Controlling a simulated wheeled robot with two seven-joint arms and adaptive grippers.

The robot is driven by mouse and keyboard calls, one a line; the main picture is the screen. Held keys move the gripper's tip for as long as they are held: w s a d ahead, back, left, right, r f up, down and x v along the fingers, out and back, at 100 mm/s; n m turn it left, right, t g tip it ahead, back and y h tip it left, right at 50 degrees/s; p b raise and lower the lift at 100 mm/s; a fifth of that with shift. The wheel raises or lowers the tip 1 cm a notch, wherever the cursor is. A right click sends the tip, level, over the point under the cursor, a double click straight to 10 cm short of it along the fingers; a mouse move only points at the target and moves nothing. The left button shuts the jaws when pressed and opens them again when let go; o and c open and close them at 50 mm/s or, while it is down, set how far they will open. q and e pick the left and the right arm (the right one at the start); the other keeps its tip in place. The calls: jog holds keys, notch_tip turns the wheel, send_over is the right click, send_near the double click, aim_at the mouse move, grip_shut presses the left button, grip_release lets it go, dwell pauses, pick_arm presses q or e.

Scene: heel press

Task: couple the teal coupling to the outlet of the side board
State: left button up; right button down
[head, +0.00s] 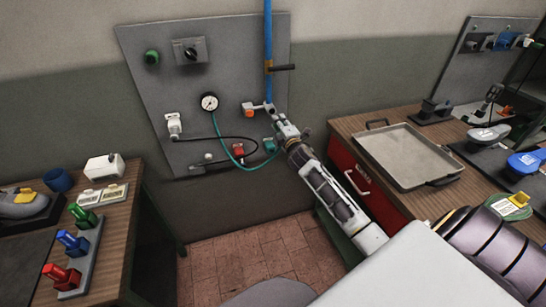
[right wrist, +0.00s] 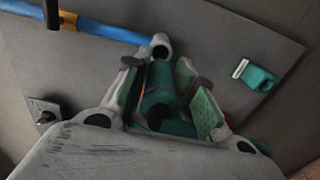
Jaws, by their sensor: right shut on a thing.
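The side board (head: 225,80) is a grey panel on the wall. A blue pipe (head: 268,40) runs down it to a grey outlet (head: 268,106), whose open round end (right wrist: 160,48) shows in the right wrist view. My right gripper (head: 278,118) is at the outlet, shut on the teal coupling (right wrist: 158,88). The coupling lies between the finger pads, its front end close to the outlet; I cannot tell whether they touch. In the head view the gripper mostly hides it. Another teal piece (right wrist: 258,76) with a pale strip sits on the board. My left gripper is not in view.
A gauge (head: 209,102) with a teal hose, a black cable and a red piece (head: 238,149) are on the board near the gripper. A black handle (head: 282,67) projects from the pipe. A tray (head: 408,157) lies on the right bench; tools stand on the left bench.

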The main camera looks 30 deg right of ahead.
jog(key=x, duration=0.6)
jog(key=shift+w, duration=0.25)
dwell(5.8)
jog(key=c, duration=1.1)
grip_release()
jog(key=shift+w+d, duration=0.1)
jog(key=shift+d, duration=0.05)
